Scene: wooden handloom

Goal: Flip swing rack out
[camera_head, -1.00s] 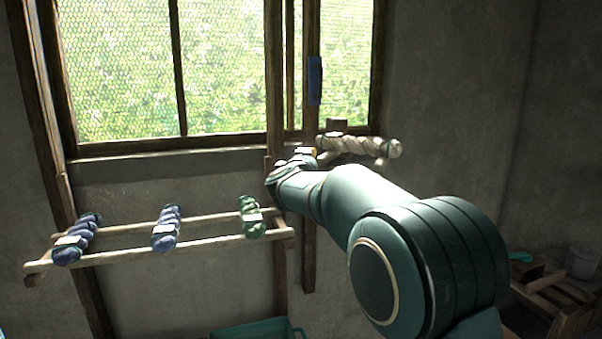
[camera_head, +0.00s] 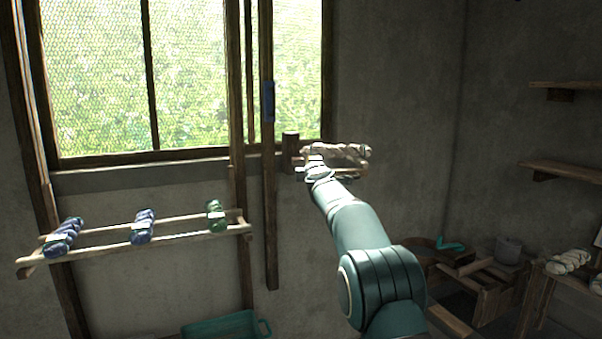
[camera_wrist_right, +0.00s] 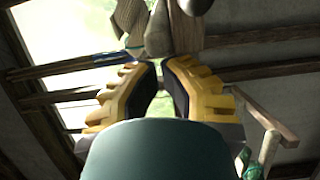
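A short wooden rack (camera_head: 350,178) stands out from a dark block (camera_head: 290,150) below the window's right corner in the head view. A pale twisted skein (camera_head: 335,150) lies along it. My right gripper (camera_head: 314,162) is at this rack, in front of its left part; its fingers are too small there to read. In the right wrist view, the yellow-backed fingers (camera_wrist_right: 161,68) stand a little apart, with a narrow gap and nothing clearly between them. Skeins (camera_wrist_right: 172,28) show just beyond the tips. I cannot tell whether they touch. My left gripper is not in view.
A two-rail rack (camera_head: 190,232) with blue and green skeins reaches out on the left. A dark upright post (camera_head: 270,220) stands between the racks. A teal bin (camera_head: 225,325) is below. Shelves (camera_head: 570,170) and a low wooden bench (camera_head: 480,290) are at right.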

